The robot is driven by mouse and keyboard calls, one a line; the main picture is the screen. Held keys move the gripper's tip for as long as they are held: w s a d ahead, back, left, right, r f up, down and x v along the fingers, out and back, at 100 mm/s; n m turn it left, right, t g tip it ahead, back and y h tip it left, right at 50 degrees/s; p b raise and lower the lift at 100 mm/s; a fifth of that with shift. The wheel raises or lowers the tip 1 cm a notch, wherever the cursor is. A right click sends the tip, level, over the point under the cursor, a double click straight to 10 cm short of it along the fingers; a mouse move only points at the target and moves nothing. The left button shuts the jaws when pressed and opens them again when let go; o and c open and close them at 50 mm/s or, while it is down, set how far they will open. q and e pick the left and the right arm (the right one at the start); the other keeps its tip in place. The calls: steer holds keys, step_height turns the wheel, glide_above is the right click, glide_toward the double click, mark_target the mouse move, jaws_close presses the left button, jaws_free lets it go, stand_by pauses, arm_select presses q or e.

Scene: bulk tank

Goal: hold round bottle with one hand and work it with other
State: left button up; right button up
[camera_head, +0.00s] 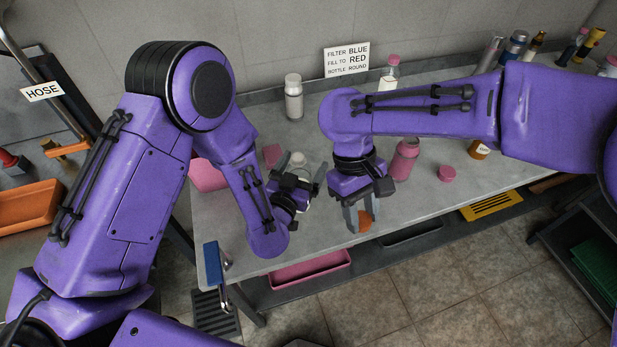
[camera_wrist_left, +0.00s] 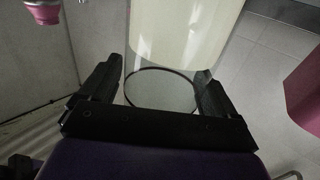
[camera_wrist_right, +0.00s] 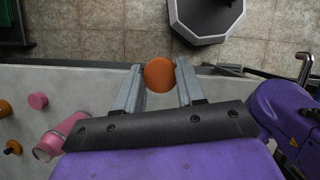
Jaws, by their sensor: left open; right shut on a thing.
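A clear bottle with pale, cream-coloured contents fills the top middle of the left wrist view (camera_wrist_left: 180,40). In the head view only its pale top (camera_head: 298,159) shows clearly beside my left gripper (camera_head: 304,184). My left gripper is open, with its two dark fingers (camera_wrist_left: 162,88) on either side of the bottle's near end; I cannot tell whether they touch it. My right gripper (camera_head: 358,218) is shut on a round orange cap-like piece (camera_wrist_right: 159,75). It holds this piece near the table's front edge, apart from the bottle.
A white bottle (camera_head: 293,97) and a pink-capped bottle (camera_head: 389,75) stand at the back. A pink tray (camera_head: 310,268) is below the table.

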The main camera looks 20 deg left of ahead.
arm_select(q)
steer(key=shift+s+a+r, duration=0.1)
steer(key=shift+s+r, duration=0.15)
steer(key=shift+s, duration=0.25)
arm_select(e)
steer(key=shift+s+a+r, duration=0.15)
steer(key=shift+s+r, duration=0.05)
steer(key=shift+s, duration=0.3)
arm_select(q)
steer(key=c, duration=0.4)
arm_select(e)
steer(key=shift+s, duration=0.1)
arm_select(q)
steer(key=shift+w+f, duration=0.1)
steer(key=shift+w, duration=0.05)
steer(key=c, duration=1.1)
arm_select(e)
steer(key=shift+w, duration=0.2)
arm_select(q)
steer(key=shift+c, duration=0.7)
arm_select(e)
steer(key=shift+f, duration=0.1)
